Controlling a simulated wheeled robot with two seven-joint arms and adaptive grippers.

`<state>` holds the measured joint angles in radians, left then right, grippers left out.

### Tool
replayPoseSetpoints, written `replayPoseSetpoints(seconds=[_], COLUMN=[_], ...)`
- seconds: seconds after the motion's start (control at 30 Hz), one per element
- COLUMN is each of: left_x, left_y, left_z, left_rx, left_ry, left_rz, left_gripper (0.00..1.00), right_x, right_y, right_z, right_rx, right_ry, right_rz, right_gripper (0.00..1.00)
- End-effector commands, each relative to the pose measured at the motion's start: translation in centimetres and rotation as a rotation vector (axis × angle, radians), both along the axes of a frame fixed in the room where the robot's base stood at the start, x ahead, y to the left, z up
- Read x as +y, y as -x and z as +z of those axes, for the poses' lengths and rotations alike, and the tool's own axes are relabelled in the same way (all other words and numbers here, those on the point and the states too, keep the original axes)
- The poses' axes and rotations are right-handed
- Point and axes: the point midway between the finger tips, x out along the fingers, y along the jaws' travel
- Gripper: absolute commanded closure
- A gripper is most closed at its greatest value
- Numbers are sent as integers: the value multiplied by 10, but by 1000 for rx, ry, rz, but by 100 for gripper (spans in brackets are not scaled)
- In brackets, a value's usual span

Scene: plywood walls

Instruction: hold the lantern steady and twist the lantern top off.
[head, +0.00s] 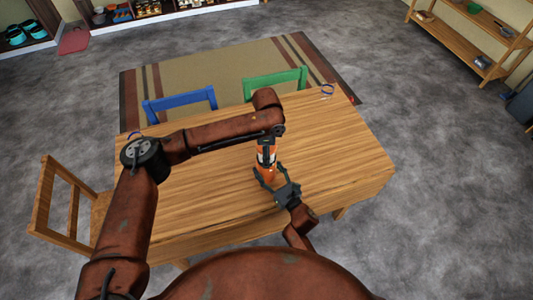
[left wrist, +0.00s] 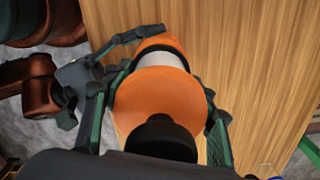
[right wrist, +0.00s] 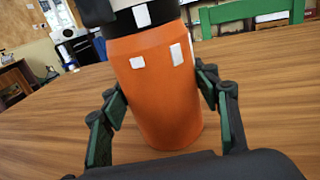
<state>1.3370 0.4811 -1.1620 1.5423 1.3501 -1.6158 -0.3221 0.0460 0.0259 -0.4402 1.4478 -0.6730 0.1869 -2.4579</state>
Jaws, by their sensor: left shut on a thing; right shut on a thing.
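An orange lantern with a pale middle band stands upright on the wooden table (head: 340,165). Its lower orange body (right wrist: 160,105) fills the right wrist view, with small white patches on it. My right gripper (head: 270,178) is shut around this body from the front. My left gripper (left wrist: 165,100) comes from above and is shut around the orange lantern top (left wrist: 160,90), which carries a black knob (left wrist: 160,135). In the head view my left arm and gripper hide most of the top. I cannot tell whether the top has turned on the body.
A blue chair (head: 180,103) and a green chair (head: 275,82) stand at the far side, and a wooden chair (head: 65,205) at the left. The table's right side is clear.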

Motion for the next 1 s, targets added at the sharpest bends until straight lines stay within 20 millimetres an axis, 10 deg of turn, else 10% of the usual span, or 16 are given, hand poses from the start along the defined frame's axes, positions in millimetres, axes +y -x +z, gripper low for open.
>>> replayPoseSetpoints(seconds=[0.4, 0.43, 1.0], left_x=[3, 3, 0], left_y=[-2, -2, -1], left_z=[0, 0, 1], left_rx=[-3, -3, -1], left_ry=[-5, -5, -1], left_rz=[6, 6, 3], left_gripper=[74, 46, 27], right_x=[-1, -1, 0], right_y=[0, 0, 0], right_z=[0, 0, 0], right_rx=[1, 1, 0], right_ry=[-1, -1, 0], right_rz=[-1, -1, 0], right_gripper=[85, 85, 85])
